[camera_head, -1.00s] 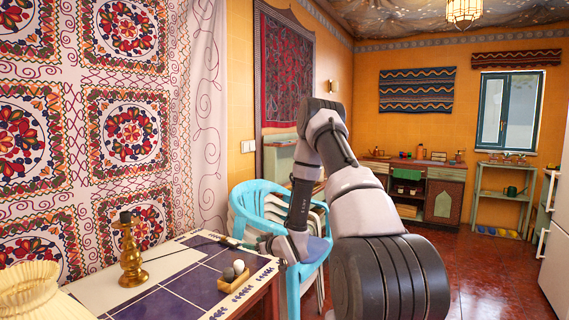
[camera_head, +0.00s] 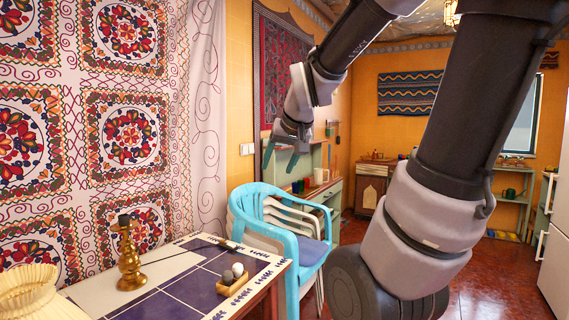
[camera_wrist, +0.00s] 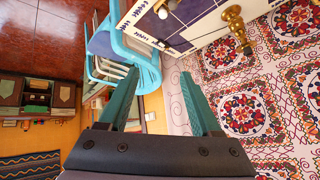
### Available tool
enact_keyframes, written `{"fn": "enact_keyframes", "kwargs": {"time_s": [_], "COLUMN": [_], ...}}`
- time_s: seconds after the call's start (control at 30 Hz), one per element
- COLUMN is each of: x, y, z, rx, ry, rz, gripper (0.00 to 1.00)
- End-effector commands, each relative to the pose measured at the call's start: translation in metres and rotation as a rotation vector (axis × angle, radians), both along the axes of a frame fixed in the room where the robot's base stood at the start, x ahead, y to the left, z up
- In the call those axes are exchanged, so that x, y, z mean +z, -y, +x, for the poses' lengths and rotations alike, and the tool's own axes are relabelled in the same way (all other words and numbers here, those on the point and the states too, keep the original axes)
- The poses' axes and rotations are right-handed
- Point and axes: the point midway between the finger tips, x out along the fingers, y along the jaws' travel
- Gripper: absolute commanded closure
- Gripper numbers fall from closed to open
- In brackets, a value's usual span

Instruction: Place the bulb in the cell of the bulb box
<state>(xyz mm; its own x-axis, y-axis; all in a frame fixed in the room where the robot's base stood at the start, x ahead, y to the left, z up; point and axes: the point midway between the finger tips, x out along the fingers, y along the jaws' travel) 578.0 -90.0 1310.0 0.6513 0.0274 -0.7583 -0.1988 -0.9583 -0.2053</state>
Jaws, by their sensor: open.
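A small wooden bulb box (camera_head: 234,287) sits on the tiled table near its right edge. A white round bulb (camera_head: 238,269) and a dark grey round one (camera_head: 228,277) show at its top; they are too small to tell how they sit in the cells. In the wrist view, the white bulb (camera_wrist: 163,13) shows near the top edge. My gripper (camera_head: 282,158) is high above and to the right of the box, fingers pointing down. In the wrist view its two green fingers (camera_wrist: 158,72) are wide apart with nothing between them.
A brass lampstand (camera_head: 130,262) and a pleated lampshade (camera_head: 30,292) stand on the table's left. A dark rod (camera_head: 212,240) lies at the back of the tabletop (camera_head: 170,307). Stacked chairs, blue on top (camera_head: 300,245), stand close to the table's right.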

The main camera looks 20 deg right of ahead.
Motion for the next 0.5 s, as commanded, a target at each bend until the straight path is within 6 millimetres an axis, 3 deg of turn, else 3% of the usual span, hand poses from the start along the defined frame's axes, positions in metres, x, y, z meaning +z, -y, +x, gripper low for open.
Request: {"fn": "enact_keyframes", "kwargs": {"time_s": [0.03, 0.1, 0.2, 0.33, 0.5], "x": [0.009, 0.014, 0.017, 0.018, 0.018], "y": [-0.007, -0.015, -0.024, -0.031, -0.033], "z": [-0.024, -0.053, -0.084, -0.106, -0.111], "rx": [-0.004, -0.010, -0.012, -0.011, -0.010], "ry": [-0.008, -0.036, -0.068, -0.094, -0.104], "rz": [0.035, 0.084, 0.140, 0.180, 0.190], "gripper": [0.35, 0.35, 0.35, 0.35, 0.35]}}
